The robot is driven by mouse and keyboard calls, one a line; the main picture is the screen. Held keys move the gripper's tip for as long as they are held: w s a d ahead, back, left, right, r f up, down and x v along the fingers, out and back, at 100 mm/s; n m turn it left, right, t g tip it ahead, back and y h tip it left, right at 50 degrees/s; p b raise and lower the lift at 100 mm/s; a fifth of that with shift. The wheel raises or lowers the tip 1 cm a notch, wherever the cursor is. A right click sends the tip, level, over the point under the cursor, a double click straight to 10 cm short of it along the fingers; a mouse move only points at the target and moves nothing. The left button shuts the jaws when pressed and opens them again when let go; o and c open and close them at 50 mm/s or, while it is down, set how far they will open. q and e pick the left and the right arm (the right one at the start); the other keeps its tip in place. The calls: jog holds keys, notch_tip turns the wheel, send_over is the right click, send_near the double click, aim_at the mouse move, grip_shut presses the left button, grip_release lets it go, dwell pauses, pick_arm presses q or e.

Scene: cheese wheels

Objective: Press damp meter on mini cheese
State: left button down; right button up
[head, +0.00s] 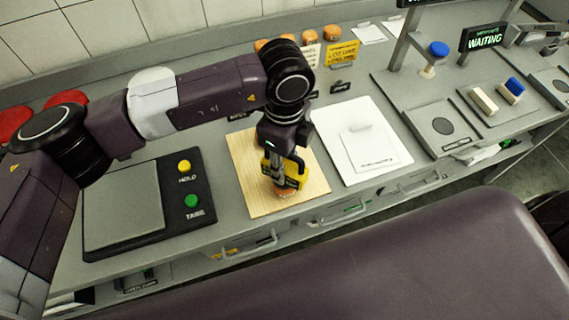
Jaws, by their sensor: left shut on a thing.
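My left gripper (280,158) points down over the wooden board (247,160) and is shut on a yellow and black damp meter (296,180). A mini cheese (287,194), small, round and orange-brown, lies on the board directly below the meter. The meter's lower end is at the cheese's top; whether they touch I cannot tell. The gripper and meter hide part of the cheese. My right gripper is not in view.
A scale (125,205) with a yellow HOLD button (184,166) and green TARE button (190,200) stands left of the board. A clipboard-like white sheet (390,130) lies right. Several small cheeses (308,38) line the back. A WAITING display (484,38) stands far right.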

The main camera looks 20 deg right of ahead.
pick_arm(q)
notch_tip(320, 180, up, 7)
jog(key=shift+f+p, duration=0.1)
jog(key=shift+p, duration=1.15)
